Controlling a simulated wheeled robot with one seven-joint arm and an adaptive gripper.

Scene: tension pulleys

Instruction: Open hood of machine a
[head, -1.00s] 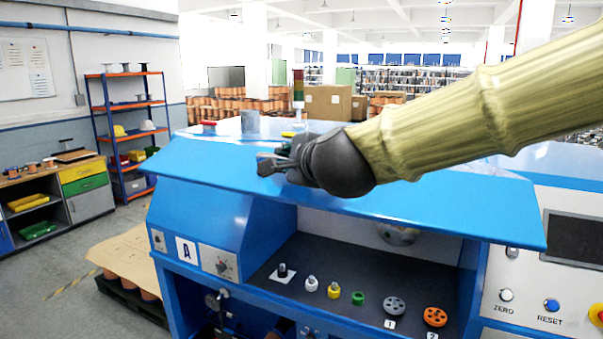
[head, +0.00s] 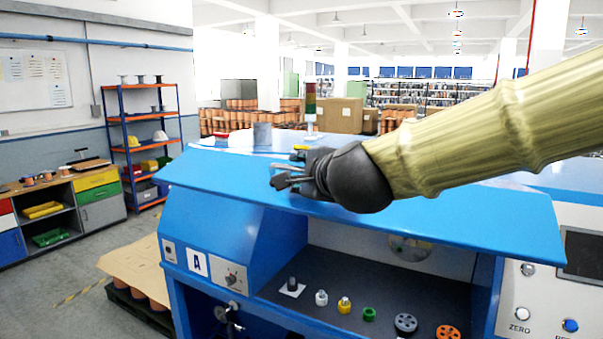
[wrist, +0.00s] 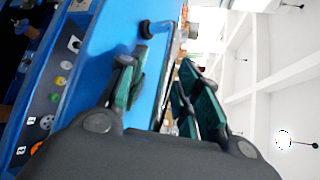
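The blue hood (head: 450,215) of machine A spans the machine's top and juts out over the front bay, whose interior shows beneath it.
Several small pulley parts, including a green one (head: 369,314) and an orange one (head: 447,332), sit in the bay below the hood. A control panel (head: 530,300) stands at right. A pallet (head: 140,300), a workbench (head: 70,215) and a shelf rack (head: 145,140) stand left, with floor between.

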